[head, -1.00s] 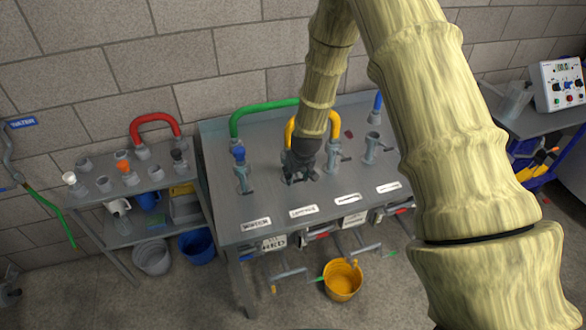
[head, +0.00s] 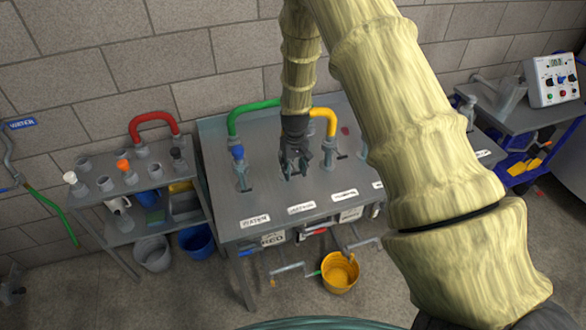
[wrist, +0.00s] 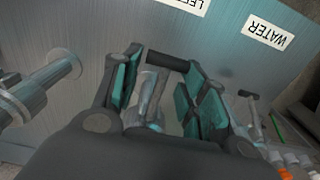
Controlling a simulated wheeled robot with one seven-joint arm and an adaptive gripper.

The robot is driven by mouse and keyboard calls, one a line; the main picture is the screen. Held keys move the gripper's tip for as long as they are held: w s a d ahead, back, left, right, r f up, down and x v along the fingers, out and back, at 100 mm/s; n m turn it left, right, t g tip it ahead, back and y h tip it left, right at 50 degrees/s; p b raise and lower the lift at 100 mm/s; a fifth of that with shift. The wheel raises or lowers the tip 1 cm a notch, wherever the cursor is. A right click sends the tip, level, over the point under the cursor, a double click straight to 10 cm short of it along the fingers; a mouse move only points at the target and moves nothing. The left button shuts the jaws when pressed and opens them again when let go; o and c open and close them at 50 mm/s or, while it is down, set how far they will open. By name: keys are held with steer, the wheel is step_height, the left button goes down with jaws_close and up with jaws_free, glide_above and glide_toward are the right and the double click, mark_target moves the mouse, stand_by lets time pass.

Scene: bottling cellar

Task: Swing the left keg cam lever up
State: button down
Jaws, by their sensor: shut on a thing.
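My gripper (head: 295,170) is over the grey bench, behind the second label from the left. In the wrist view its teal-padded fingers (wrist: 165,85) stand on either side of the left keg's cam lever, whose black handle bar (wrist: 166,62) spans between them. A grey fitting (wrist: 150,95) shows between the fingers below the bar. The label starting "LEF" (wrist: 184,4) is just beyond. In the head view my gripper hides most of this lever, so its exact angle cannot be told.
A blue-topped water fitting (head: 239,160) stands left of my gripper, a grey fitting (head: 329,152) close to its right. Green (head: 250,108) and yellow (head: 325,117) pipes bend behind. A side shelf (head: 125,183) is at left, a yellow bucket (head: 340,273) below the bench front.

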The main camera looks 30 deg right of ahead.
steer(key=shift+w+d+r, duration=0.1)
steer(key=c, duration=0.8)
jaws_free()
steer(key=shift+o, duration=0.2)
step_height(320, 180, up, 12)
steer(key=shift+s, duration=0.25)
